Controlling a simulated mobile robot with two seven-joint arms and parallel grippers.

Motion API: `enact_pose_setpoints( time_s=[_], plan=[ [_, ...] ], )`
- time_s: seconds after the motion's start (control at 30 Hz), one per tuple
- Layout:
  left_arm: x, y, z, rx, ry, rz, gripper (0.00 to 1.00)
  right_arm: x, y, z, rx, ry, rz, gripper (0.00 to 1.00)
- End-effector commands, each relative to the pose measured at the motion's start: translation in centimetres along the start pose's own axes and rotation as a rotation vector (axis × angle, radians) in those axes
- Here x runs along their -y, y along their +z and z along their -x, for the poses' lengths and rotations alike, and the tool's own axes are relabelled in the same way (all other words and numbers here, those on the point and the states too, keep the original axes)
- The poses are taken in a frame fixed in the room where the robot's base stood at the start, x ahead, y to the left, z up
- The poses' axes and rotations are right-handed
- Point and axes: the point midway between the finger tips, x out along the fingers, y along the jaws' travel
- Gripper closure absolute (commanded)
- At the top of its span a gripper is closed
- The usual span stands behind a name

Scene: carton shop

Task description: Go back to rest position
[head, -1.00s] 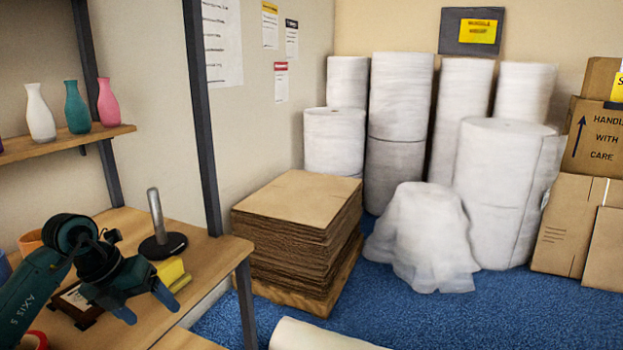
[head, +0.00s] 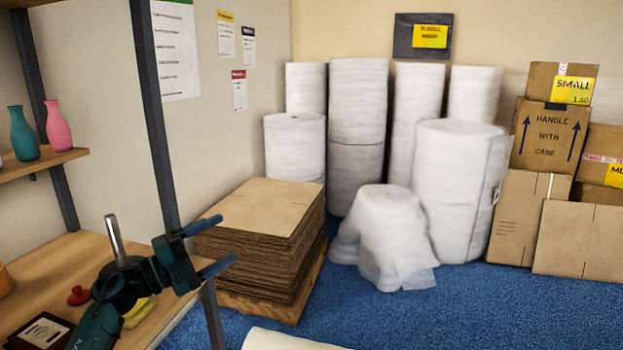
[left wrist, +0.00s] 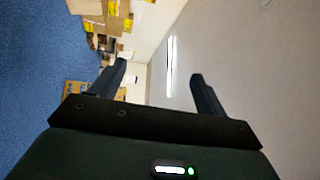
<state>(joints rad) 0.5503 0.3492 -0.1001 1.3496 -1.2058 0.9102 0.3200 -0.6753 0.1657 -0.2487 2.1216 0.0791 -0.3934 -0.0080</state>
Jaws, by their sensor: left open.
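My left gripper (head: 218,246) is open and empty in the head view. It is raised over the front edge of the wooden table at the left, with its fingers pointing right toward the stack of flat cardboard. In the left wrist view both fingers (left wrist: 160,85) are spread with nothing between them; wall, a bright light strip and distant boxes show beyond. My right gripper is in neither view.
The wooden table (head: 45,262) holds a dark-based metal post (head: 115,240), a yellow item (head: 138,312) and a framed card (head: 45,332). Cardboard sheets (head: 265,205) are stacked on a pallet. White rolls (head: 455,190) and cartons (head: 548,135) stand behind. Blue carpet (head: 430,315) is open at front right.

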Motion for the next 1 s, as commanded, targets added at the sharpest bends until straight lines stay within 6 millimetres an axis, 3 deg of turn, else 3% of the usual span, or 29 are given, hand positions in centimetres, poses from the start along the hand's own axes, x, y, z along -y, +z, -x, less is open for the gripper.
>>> enact_pose_setpoints(
  time_s=[0.03,0.1,0.23,0.4,0.57,0.67,0.7,0.87,1.0],
  plan=[
    [2.2,1.8,0.2,0.09,-0.117,0.045,0.25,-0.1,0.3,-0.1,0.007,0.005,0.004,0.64],
    [4.6,4.5,1.2,0.228,-0.264,0.127,0.25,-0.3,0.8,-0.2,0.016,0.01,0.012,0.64],
    [6.5,9.8,4.1,0.49,-0.458,0.327,0.25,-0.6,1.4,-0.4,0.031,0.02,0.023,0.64],
    [4.5,14.5,7.6,0.761,-0.548,0.599,0.25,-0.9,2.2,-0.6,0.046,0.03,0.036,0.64],
    [0.8,16.4,9.5,0.943,-0.531,0.836,0.25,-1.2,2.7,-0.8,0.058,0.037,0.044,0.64],
    [-1.8,16.8,10.3,1.035,-0.486,0.98,0.25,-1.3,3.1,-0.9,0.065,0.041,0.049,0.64],
    [-3.9,15.7,10.4,1.041,-0.458,0.997,0.25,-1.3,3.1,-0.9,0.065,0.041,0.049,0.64],
    [-9.9,11.4,10.8,1.042,-0.376,1.042,0.25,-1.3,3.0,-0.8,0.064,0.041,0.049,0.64],
    [-15.7,6.4,11.7,1.047,-0.293,1.103,0.25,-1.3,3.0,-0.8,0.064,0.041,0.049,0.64]
  ],
)
